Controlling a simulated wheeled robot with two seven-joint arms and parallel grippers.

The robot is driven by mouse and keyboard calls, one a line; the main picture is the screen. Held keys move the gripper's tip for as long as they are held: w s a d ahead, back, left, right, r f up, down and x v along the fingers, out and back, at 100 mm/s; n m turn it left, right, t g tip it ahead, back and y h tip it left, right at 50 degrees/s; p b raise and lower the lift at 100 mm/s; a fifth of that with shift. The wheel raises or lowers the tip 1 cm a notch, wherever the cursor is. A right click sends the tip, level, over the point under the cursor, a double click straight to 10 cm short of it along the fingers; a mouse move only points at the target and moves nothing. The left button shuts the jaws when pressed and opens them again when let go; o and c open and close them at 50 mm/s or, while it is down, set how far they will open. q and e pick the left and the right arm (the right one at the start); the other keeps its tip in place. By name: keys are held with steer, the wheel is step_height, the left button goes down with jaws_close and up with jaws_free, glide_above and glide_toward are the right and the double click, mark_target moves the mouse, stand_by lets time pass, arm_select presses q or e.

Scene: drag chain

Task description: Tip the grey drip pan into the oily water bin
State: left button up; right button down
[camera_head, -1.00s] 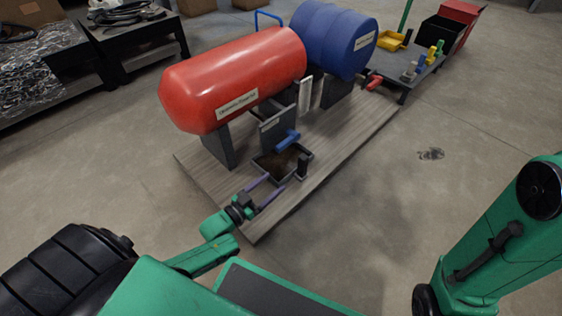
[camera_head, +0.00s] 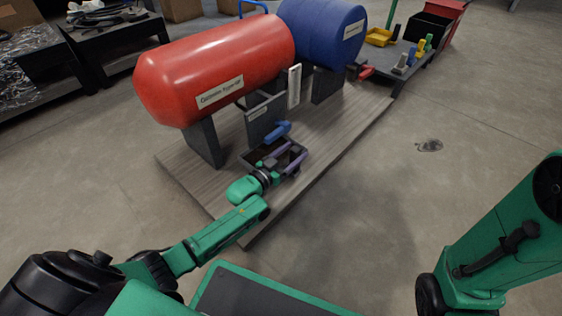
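The dark grey drip pan (camera_head: 248,159) sits on the wooden platform below the red tank, partly hidden by my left gripper. My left gripper (camera_head: 290,152) has its two purple fingers spread apart over the pan. A dark upright part of the pan seems to lie between the fingers, but I cannot tell whether they touch it. A black bin (camera_head: 430,30) and a red bin (camera_head: 452,12) stand at the far upper right; no oily water label is readable. My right arm shows at the right edge, but its gripper is out of view.
The red tank (camera_head: 215,70) and blue tank (camera_head: 322,32) stand over the platform (camera_head: 190,180). A blue tap handle (camera_head: 278,130) hangs just above the pan. A low cart (camera_head: 405,75) holds bottles and a yellow tray (camera_head: 378,37). Floor to the right is open, with a dark stain (camera_head: 429,146).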

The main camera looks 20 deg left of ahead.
arm_select(q)
jaws_close()
stand_by(1.1)
